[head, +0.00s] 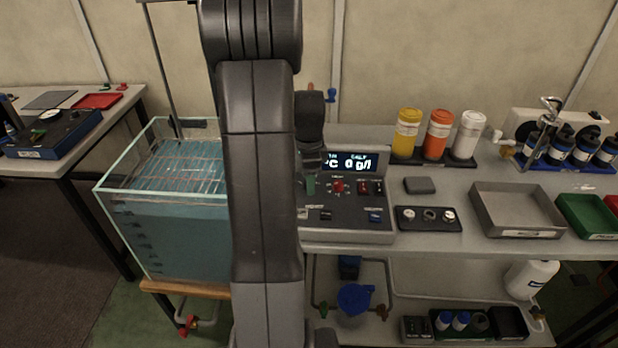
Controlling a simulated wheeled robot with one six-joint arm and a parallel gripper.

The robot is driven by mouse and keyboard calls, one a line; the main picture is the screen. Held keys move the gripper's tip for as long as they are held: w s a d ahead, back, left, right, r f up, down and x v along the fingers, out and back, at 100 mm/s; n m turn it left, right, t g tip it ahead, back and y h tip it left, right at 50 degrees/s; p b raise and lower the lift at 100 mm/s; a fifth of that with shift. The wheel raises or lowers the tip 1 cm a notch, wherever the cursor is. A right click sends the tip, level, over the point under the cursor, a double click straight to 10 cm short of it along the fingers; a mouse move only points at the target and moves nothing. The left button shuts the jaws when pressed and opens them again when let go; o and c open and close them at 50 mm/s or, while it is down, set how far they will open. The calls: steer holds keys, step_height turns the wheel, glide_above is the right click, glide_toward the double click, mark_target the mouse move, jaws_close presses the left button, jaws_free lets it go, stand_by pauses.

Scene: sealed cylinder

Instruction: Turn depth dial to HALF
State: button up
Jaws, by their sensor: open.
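The control console (345,225) stands on the bench right of the water tank, partly hidden behind my arm. Its lit display (352,162) reads "0 g/l" under a small "SALT" label. A red round knob (338,187) and a green part (310,185) sit below the display. I cannot tell which control is the depth dial, and its markings are too small to read or are hidden. My gripper (311,168) is open and points down over the console's left part, close to the green part. I cannot tell whether it touches anything.
The glass water tank (160,235) with a wire grid stands left of my arm. A small black tray (428,219) and a grey tray (517,208) lie to the right.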

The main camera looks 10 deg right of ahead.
steer(key=c, duration=1)
steer(key=shift+n, duration=0.4)
steer(key=n, duration=0.3)
steer(key=shift+n, duration=0.3)
steer(key=n, duration=0.4)
steer(key=shift+n, duration=0.3)
steer(key=n, duration=0.4)
steer(key=shift+w+n+p, duration=0.1)
steer(key=shift+n+p, duration=0.2)
steer(key=shift+n, duration=2.2)
